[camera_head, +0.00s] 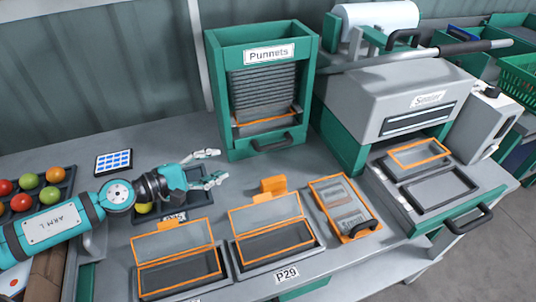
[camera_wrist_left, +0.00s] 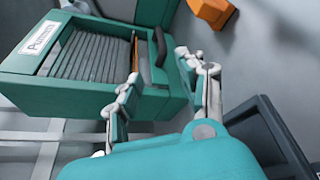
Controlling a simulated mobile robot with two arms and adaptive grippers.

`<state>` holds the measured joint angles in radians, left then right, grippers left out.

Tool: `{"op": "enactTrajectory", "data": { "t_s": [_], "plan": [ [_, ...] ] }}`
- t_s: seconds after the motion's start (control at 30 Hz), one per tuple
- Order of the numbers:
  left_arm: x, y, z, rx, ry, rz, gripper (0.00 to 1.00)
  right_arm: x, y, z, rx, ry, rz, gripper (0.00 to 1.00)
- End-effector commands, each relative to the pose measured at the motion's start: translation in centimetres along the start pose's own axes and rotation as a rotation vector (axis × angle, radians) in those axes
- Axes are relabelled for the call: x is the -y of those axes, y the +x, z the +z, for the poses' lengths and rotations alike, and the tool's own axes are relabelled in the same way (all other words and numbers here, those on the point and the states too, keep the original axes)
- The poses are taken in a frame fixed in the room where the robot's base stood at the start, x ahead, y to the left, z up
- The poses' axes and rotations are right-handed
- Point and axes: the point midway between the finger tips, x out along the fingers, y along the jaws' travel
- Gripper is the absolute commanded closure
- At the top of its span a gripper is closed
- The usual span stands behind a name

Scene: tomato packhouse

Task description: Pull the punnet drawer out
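The green punnet dispenser (camera_head: 214,90) labelled "Punnets" stands at the back of the bench, with a stack of dark punnets inside. The punnet drawer is at its foot, with a dark bar handle (camera_head: 272,143) on the front; it looks pushed in. My left gripper (camera_head: 217,166) is open and empty, to the left of the handle and in front of the dispenser's lower left corner. In the left wrist view the handle (camera_wrist_left: 158,46) shows beyond and between the open fingertips (camera_wrist_left: 158,66), apart from them. My right gripper is in neither view.
A dark tray (camera_head: 200,212) with a yellow tomato lies under my left gripper. Orange-rimmed punnets (camera_head: 180,270) and an orange-framed device (camera_head: 343,208) stand along the front. The sealer (camera_head: 410,90) is to the right. The bench just before the drawer is clear.

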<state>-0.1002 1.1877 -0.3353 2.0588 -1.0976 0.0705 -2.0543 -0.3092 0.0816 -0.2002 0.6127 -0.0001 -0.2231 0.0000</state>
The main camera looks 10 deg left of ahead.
Motion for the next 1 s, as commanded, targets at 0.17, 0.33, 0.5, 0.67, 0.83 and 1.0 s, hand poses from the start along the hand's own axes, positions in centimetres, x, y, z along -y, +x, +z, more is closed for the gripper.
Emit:
{"op": "enactTrajectory", "data": {
  "t_s": [0.17,0.33,0.5,0.67,0.83,1.0],
  "plan": [
    [0.2,0.4,-0.3,-0.001,-0.001,0.004,0.6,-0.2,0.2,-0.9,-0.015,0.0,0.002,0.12],
    [-0.2,1.7,-0.1,-0.001,-0.004,0.007,0.6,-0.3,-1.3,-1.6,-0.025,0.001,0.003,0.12],
    [-0.3,4.2,0.0,0.0,-0.003,0.007,0.6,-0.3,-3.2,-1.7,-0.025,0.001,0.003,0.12],
    [-0.2,7.5,0.0,0.001,-0.002,0.006,0.6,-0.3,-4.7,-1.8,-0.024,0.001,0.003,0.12],
    [0.1,11.3,0.0,0.003,-0.002,0.003,0.6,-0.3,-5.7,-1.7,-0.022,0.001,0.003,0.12],
    [0.2,14.6,-0.1,0.001,-0.002,0.002,0.6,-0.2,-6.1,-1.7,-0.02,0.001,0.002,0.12]
  ]
}}
